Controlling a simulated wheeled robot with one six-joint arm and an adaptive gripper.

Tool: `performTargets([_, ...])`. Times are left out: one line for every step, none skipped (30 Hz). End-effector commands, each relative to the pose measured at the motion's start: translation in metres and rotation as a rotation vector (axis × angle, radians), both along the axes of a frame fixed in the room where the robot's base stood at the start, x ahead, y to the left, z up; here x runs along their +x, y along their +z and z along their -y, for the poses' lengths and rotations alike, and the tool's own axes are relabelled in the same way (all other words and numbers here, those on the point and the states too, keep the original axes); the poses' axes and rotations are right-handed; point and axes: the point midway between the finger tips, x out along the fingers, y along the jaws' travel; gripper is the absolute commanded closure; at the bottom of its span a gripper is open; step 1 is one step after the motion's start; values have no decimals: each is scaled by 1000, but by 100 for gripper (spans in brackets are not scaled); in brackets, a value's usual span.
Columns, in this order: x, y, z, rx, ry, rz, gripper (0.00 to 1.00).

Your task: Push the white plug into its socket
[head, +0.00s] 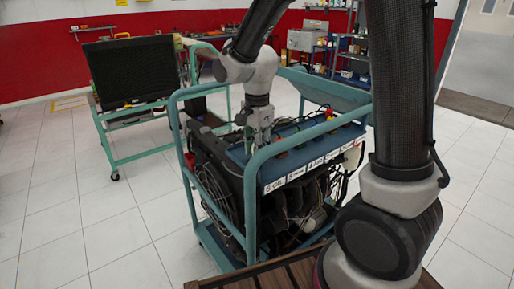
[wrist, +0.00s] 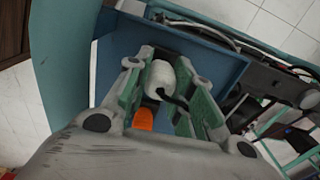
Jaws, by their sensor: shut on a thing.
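The white plug (wrist: 160,78) is between the green-padded fingers of my gripper (wrist: 170,72) in the wrist view, with a dark cable running from it down to the right. My gripper is shut on it. In the head view my gripper (head: 260,138) points down at the left end of the blue top panel (head: 290,143) of the engine trainer; the plug cannot be made out there. An orange part (wrist: 144,119) shows beside the plug in the wrist view. The white plug's socket cannot be made out, and I cannot tell whether the plug touches the panel.
The trainer's teal tube frame (head: 251,205) surrounds the engine and rises close to my gripper. Labels (head: 315,162) line the panel's front edge, with cables above them. A teal cart with a black screen (head: 130,70) stands at the left. White floor is clear at the front left.

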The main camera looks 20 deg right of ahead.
Motion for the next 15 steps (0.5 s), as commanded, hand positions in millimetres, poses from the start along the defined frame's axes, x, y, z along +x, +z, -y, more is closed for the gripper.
performTargets([0, 0, 0, 0, 0, 0, 100])
performTargets([0, 0, 0, 0, 0, 0, 100])
performTargets([0, 0, 0, 0, 0, 0, 100])
performTargets([0, 0, 0, 0, 0, 0, 100])
performTargets([0, 0, 0, 0, 0, 0, 100])
performTargets([0, 0, 0, 0, 0, 0, 100])
performTargets([0, 0, 0, 0, 0, 0, 100])
performTargets([0, 0, 0, 0, 0, 0, 100])
performTargets([0, -1, 0, 0, 0, 0, 100])
performTargets([0, -1, 0, 0, 0, 0, 100])
performTargets([0, -2, 0, 0, 0, 0, 100])
performTargets([0, -2, 0, 0, 0, 0, 100])
performTargets([0, -3, 0, 0, 0, 0, 100])
performTargets([0, -4, 0, 0, 0, -1, 100])
performTargets([0, -4, 0, 0, 0, -1, 100])
